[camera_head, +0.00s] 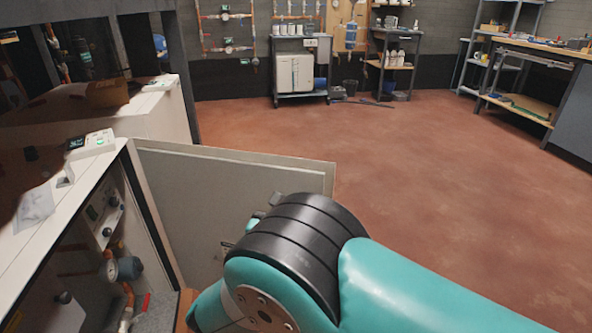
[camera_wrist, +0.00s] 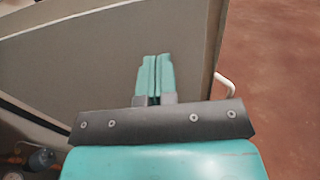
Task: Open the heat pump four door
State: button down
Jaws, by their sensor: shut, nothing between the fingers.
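The heat pump (camera_head: 12,262) stands at the left in the head view, its inside showing pipes and a round gauge (camera_head: 124,268). Its door (camera_head: 215,195) stands swung wide open, out to the right of the cabinet. In the wrist view the door's inner face (camera_wrist: 110,45) fills the upper left, and a white handle (camera_wrist: 227,84) sticks out past its edge. My gripper (camera_wrist: 156,60) is shut and empty, its fingers in front of the inner face. I cannot tell whether they touch it. In the head view my arm hides the fingers and the door's lower part.
Another cabinet (camera_head: 150,112) stands behind the door at the left. A cart (camera_head: 302,70) and shelves (camera_head: 392,60) line the back wall, and a workbench (camera_head: 530,55) stands at the right. The red floor (camera_head: 420,150) between them is clear.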

aim_at(297, 182)
jog(key=w, duration=0.2)
jog(key=w+d+b, duration=0.1)
jog(key=w, duration=0.5)
jog(key=shift+w+d+b, duration=0.15)
jog(key=shift+d+b, duration=0.1)
jog(key=shift+b, duration=0.1)
jog(key=shift+w, duration=0.35)
jog(key=shift+w, duration=0.1)
